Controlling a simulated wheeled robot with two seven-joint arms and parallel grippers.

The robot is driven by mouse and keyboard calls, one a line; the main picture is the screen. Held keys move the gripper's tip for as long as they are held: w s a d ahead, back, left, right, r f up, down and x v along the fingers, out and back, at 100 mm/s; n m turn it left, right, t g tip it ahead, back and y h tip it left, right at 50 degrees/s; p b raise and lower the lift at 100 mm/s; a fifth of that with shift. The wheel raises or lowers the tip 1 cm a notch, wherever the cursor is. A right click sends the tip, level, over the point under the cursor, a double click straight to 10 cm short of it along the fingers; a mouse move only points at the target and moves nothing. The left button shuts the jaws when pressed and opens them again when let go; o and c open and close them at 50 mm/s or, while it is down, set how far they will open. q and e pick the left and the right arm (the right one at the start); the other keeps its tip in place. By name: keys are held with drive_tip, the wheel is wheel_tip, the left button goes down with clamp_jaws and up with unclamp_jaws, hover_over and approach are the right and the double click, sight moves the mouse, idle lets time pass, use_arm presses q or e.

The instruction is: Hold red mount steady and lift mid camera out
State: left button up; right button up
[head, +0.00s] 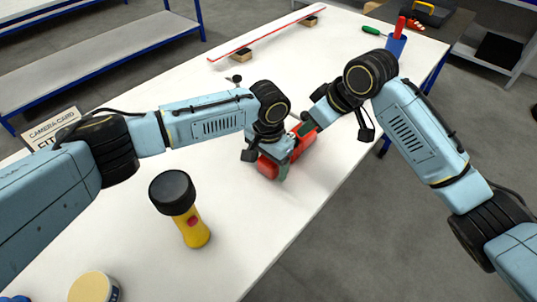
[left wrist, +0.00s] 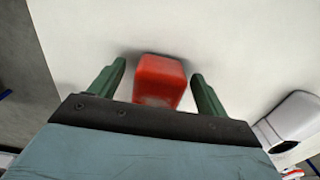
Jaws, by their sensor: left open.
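The red mount (head: 268,168) is near the table's right edge in the head view, partly covered by my grippers. A red block, likely part of the mount, also shows in the left wrist view (left wrist: 158,80). My left gripper (head: 272,160) is at the mount's near end. In the left wrist view its green fingers (left wrist: 159,70) are open on either side of the red block, with gaps on both sides. My right gripper (head: 304,127) is at the mount's far end; its jaws are too hidden to read. I cannot make out the mid camera.
A yellow flashlight (head: 190,212) with a black head stands in front on the white table (head: 130,215). A card sign (head: 45,130) is at the left. A long red-edged bar (head: 265,33) and a blue cup (head: 396,44) are farther back. A rounded white thing (left wrist: 292,118) is unclear.

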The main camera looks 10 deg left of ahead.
use_arm(q)
drive_tip(key=shift+c, duration=0.2)
drive_tip(key=c, duration=1.1)
use_arm(e)
drive_tip(key=shift+o, duration=0.2)
use_arm(q)
drive_tip(key=shift+c, duration=0.2)
use_arm(e)
drive_tip(key=shift+o, duration=1.5)
drive_tip(key=n, duration=0.1)
drive_tip(key=w+a+n, duration=0.1)
drive_tip(key=n, duration=0.2)
drive_tip(key=shift+w+a+r+g+h, duration=0.3)
drive_tip(key=shift+g+h, duration=0.1)
drive_tip(key=n+g+h, duration=0.3)
drive_tip(key=n+h, duration=0.1)
drive_tip(key=n, duration=1.2)
approach(290, 135)
drive_tip(key=f, duration=0.8)
drive_tip(key=shift+s+d+f, duration=0.1)
drive_tip(key=shift+s+f, duration=0.1)
drive_tip(key=shift+f, duration=0.05)
